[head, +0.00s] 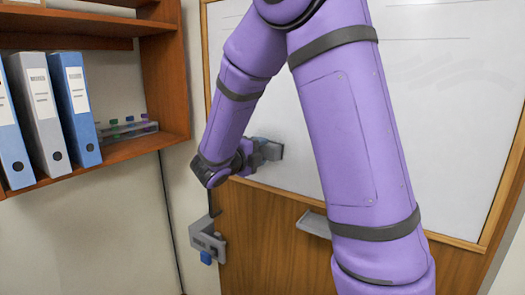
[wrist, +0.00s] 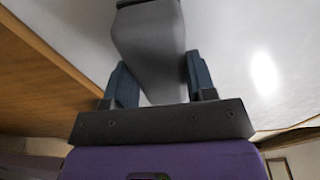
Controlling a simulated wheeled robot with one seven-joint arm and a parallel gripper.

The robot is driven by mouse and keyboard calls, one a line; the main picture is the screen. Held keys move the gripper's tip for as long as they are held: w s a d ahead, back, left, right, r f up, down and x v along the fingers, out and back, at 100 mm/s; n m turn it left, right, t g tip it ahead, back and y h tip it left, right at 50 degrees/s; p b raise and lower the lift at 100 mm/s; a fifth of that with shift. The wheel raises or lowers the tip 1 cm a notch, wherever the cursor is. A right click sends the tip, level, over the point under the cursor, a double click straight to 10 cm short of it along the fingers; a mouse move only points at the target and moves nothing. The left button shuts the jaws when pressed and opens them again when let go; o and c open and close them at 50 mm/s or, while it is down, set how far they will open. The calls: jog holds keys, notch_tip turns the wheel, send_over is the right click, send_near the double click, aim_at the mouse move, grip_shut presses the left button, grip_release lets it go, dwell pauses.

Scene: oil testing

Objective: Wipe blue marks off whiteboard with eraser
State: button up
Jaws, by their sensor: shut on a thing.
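The whiteboard (head: 440,120) fills the right side of the head view, in a wooden frame, partly hidden by my purple arm. It carries thin grey lines near the top and faint grey smudges at right. No clear blue marks show on its visible part. My gripper (head: 256,153) is at the board's lower left. In the wrist view my gripper (wrist: 160,78) is shut on a grey block, the eraser (wrist: 147,45), between two dark blue fingers. The eraser (head: 270,149) is at or very near the board; I cannot tell whether it touches.
A small grey ledge (head: 314,224) sits below the board on the wooden panel (head: 270,230). A grey bracket with a blue piece (head: 206,257) hangs at the panel's left edge. A wooden shelf (head: 160,146) at left holds binders (head: 42,110) and a rack of small vials (head: 127,128).

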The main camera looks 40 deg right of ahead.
jog(key=shift+s+v, duration=0.15)
jog(key=shift+v, duration=0.95)
jog(key=shift+s+v, duration=0.15)
jog(key=shift+v, duration=1)
jog(key=shift+f, duration=0.1)
jog(key=shift+v, duration=1.45)
